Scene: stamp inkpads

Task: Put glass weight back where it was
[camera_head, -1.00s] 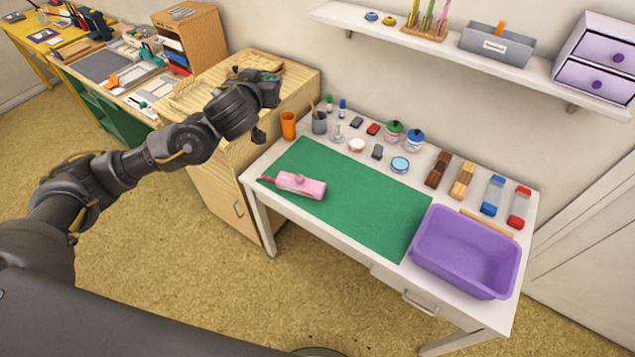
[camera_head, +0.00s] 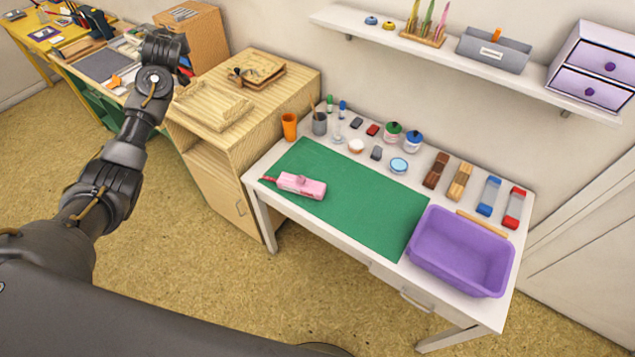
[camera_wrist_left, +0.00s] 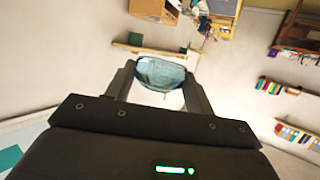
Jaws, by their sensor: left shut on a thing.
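The glass weight (camera_wrist_left: 160,73) is a clear bluish block, seen in the left wrist view. It sits between the two fingers of my left gripper (camera_wrist_left: 158,88), which is shut on it and holds it in the air. In the head view my left arm reaches up at the left, its wrist end in front of the far desk and the brown organiser. The glass weight and my fingertips cannot be made out there. My right gripper is not in view.
A wooden cabinet (camera_head: 215,107) with a board and a small press on top stands right of my arm. The white table carries a green mat (camera_head: 350,209), a pink object (camera_head: 302,187), several jars and a purple tub (camera_head: 458,252). A shelf hangs above.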

